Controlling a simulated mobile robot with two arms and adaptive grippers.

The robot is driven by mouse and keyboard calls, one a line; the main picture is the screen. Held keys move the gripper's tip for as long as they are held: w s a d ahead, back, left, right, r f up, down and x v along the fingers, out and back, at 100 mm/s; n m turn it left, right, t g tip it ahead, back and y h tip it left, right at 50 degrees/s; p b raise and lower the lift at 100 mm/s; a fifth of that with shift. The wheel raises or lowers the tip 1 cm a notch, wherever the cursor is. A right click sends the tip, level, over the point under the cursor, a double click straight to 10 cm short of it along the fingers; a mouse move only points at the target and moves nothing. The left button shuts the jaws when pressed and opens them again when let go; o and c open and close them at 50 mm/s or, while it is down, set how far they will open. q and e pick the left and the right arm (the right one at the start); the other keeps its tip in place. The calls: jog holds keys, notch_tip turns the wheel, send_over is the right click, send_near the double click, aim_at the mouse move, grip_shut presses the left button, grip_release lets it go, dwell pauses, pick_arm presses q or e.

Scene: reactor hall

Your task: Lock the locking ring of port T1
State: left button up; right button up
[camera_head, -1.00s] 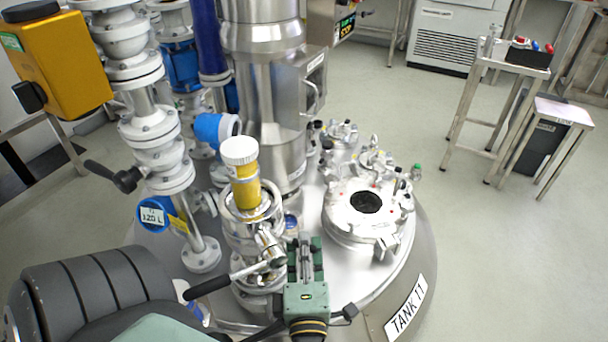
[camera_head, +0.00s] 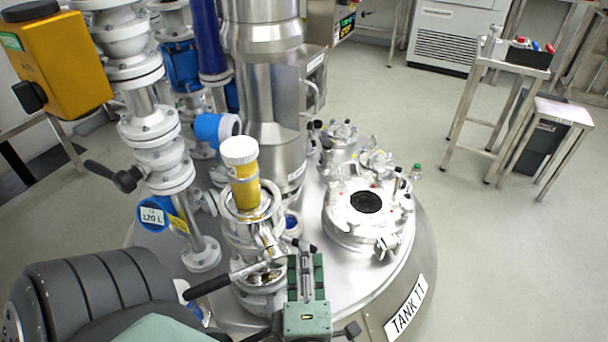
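A yellow container with a white cap (camera_head: 241,165) stands upright on a metal port on the tank lid. A steel ring (camera_head: 262,212) surrounds its lower part; I cannot read a port label here. A metal lever with a black grip (camera_head: 207,285) reaches out to the left below it. My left gripper (camera_head: 306,258) is right of the lever, low in the picture, with green fingers pointing up and away. The fingers are apart, and I see no object held between them. Contact with the lever's right end cannot be told. My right gripper is not in view.
A round flanged hatch with a dark opening (camera_head: 366,202) is on the lid to the right. White valves and pipes (camera_head: 160,150) and a steel column (camera_head: 272,110) crowd the left and back.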

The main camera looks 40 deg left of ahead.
pick_arm(q)
jog(key=v, duration=0.8)
jog(key=shift+s+d, duration=0.2)
jog(key=shift+s, duration=0.1)
